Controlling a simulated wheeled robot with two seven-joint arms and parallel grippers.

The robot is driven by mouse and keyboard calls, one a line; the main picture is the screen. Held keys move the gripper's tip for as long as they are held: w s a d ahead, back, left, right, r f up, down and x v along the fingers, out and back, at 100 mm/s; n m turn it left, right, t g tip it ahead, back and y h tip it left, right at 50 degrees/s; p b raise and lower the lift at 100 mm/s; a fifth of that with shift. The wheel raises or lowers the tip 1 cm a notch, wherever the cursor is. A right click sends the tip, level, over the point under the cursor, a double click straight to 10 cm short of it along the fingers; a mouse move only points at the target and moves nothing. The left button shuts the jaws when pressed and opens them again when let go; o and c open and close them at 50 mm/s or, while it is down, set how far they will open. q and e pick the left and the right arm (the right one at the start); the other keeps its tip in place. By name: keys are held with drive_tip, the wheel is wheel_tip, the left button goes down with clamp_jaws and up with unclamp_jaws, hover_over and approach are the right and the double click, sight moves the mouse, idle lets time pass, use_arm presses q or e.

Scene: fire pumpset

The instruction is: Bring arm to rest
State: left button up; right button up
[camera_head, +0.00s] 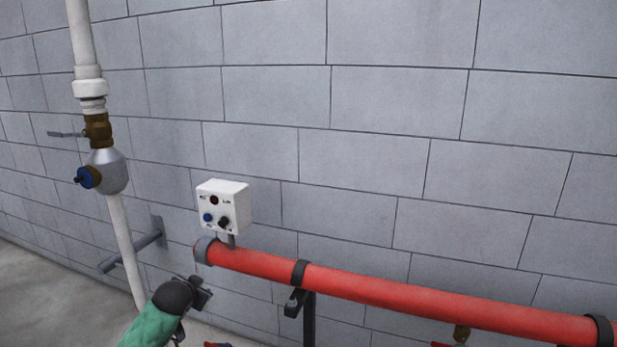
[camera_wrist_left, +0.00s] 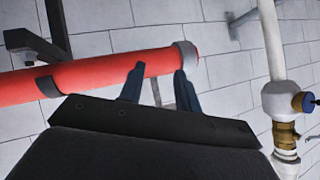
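My left arm comes in at the bottom of the head view. Its dark left gripper (camera_head: 204,292) is in front of and below the left end of the red pipe (camera_head: 400,295). In the left wrist view the gripper's two fingers (camera_wrist_left: 160,85) stand apart, with a gap between them and nothing held. The red pipe (camera_wrist_left: 100,75) and its grey end collar (camera_wrist_left: 187,54) show behind the fingers; I cannot tell the exact distance. My right gripper is not in view.
A white control box (camera_head: 224,206) with knobs sits above the pipe's left end. A white vertical pipe (camera_head: 121,235) with a brass valve (camera_head: 98,130) stands at left. A black bracket (camera_head: 307,318) supports the red pipe. Grey floor (camera_head: 50,300) is clear at lower left.

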use_arm(q)
drive_tip(key=s+d+f+g, duration=0.3)
drive_tip(key=s+d+f, duration=0.1)
drive_tip(key=s+f, duration=0.85)
drive_tip(key=s+d+f+n+g, duration=0.1)
drive_tip(key=s+d+f, duration=0.3)
drive_tip(key=s+f, duration=0.5)
drive_tip(key=s+d+f+n+g+h, duration=0.1)
drive_tip(key=s+d+f+g, duration=0.2)
drive_tip(key=s+f, duration=0.6)
drive_tip(key=s+d+f+n+g, duration=0.1)
drive_tip(key=s+d+f, duration=0.4)
drive_tip(key=s, duration=1.4)
wheel_tip(320, 180, down, 4)
drive_tip(key=shift+s+r+g+h, duration=0.1)
drive_tip(key=shift+s+g+h, duration=0.25)
drive_tip(key=shift+g, duration=0.55)
drive_tip(key=shift+s+a, duration=0.1)
